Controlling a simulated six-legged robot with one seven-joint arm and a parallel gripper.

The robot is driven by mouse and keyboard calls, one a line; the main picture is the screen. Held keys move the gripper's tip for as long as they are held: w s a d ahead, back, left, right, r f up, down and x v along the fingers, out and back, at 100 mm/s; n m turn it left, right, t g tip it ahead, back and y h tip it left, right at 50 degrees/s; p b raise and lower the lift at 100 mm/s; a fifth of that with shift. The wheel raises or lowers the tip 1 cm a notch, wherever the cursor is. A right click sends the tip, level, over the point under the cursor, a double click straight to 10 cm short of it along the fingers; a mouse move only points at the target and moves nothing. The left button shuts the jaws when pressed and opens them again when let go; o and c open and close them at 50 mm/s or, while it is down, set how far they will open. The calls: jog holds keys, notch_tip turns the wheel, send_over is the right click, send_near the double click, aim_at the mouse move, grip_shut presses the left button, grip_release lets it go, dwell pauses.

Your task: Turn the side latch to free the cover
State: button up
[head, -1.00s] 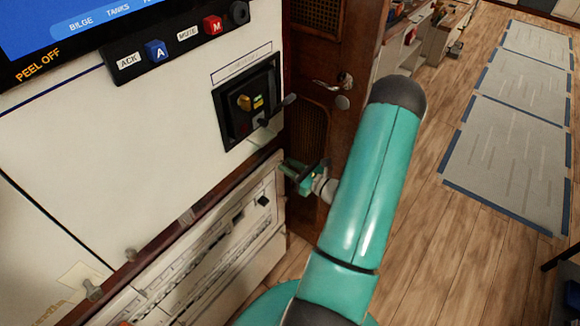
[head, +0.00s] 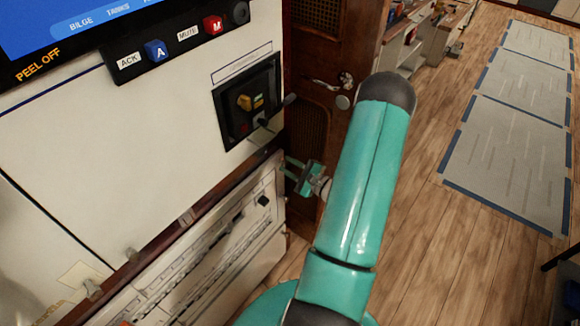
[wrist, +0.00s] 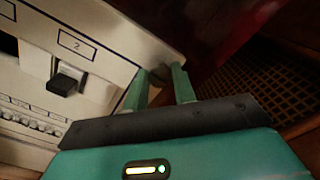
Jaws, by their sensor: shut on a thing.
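The white cover (head: 215,240) is the lower panel with labels and slots, hinged or set below the wooden ledge. It also fills the left of the wrist view (wrist: 105,62). My gripper (head: 289,168) is at the cover's upper right edge. In the wrist view its two green fingers (wrist: 160,74) stand on either side of a small dark piece at the panel's edge, which looks like the side latch (wrist: 159,72). The fingers are shut on it. Most of the latch is hidden by the fingers, so its exact angle cannot be told.
A black switch (wrist: 67,80) sits on the cover below a label. Above the ledge are a recessed black control box (head: 250,100) with a protruding lever and a button strip. A wooden door (head: 315,120) stands close behind my gripper. The floor to the right is open.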

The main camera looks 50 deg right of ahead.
jog(key=shift+n, duration=0.5)
jog(key=o, duration=1)
jog(key=shift+s, duration=0.1)
jog(key=s, duration=0.9)
jog(key=s+d, duration=0.1)
jog(key=s, duration=0.3)
jog(key=shift+s+d, duration=0.1)
jog(key=shift+s, duration=0.2)
